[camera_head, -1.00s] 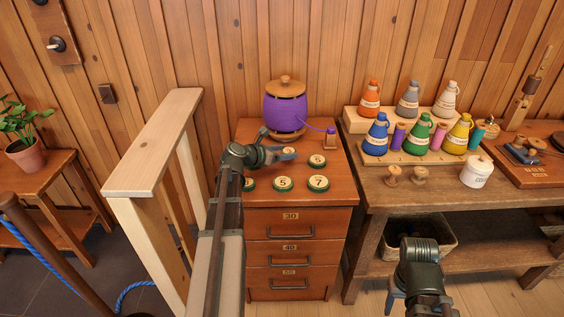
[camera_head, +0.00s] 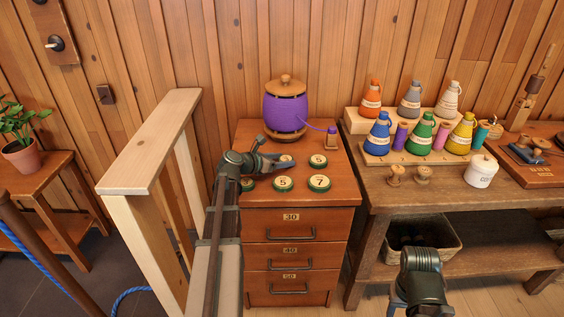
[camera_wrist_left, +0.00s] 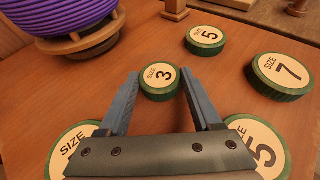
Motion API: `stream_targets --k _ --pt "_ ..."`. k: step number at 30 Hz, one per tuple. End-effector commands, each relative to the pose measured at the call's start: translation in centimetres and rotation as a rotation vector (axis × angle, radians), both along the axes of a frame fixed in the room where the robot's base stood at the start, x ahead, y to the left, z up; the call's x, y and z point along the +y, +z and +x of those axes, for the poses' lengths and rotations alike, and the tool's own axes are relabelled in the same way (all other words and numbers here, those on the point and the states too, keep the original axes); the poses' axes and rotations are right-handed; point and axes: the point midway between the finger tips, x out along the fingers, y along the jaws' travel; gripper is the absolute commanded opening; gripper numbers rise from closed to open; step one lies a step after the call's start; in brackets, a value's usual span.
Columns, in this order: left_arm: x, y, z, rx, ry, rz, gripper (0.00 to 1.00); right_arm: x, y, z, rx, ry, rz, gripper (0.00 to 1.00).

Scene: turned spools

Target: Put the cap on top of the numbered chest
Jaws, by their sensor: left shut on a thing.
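The numbered chest (camera_head: 290,222) is a wooden drawer chest with drawer labels 30, 40 and 50. My left gripper (camera_head: 289,164) is over its top, shut on the round green-rimmed size 3 cap (camera_wrist_left: 160,80), which lies between the fingertips in the left wrist view. I cannot tell whether the cap touches the chest top. Other caps lie on the chest: a 5 (camera_head: 283,183), a 7 (camera_head: 319,183), another 5 (camera_wrist_left: 206,40) further off, and one at the left (camera_wrist_left: 75,150) with its number hidden.
A purple-wound drum (camera_head: 285,108) stands at the chest's back, its thread running to a small spool (camera_head: 331,138). A pale wooden railing (camera_head: 150,150) is close on the left. A workbench (camera_head: 390,195) with coloured cones and a white lidded jar (camera_head: 481,171) adjoins the right.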

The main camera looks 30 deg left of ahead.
Motion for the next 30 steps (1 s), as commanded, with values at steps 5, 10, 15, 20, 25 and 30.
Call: stream_targets --k 5,10,15,20,25,30 --pt "0.0 -0.3 0.0 0.0 0.0 0.0 0.78 0.0 -0.3 0.0 0.0 0.0 0.0 0.5" --pt "0.0 -0.3 0.0 0.0 0.0 0.0 0.95 0.0 -0.3 0.0 0.0 0.0 0.0 0.5" --pt "0.0 -0.3 0.0 0.0 0.0 0.0 0.95 0.0 -0.3 0.0 0.0 0.0 0.0 0.5" --pt "0.1 0.4 -0.4 0.0 0.001 -0.001 0.95 0.0 0.4 0.0 0.0 0.0 0.0 0.5" --pt "0.8 1.8 -3.3 0.0 0.003 0.0 0.95 0.0 1.8 0.0 0.0 0.0 0.0 0.5" --pt "1.7 3.1 -6.5 0.0 0.003 0.0 0.95 0.0 3.1 0.0 0.0 0.0 0.0 0.5"
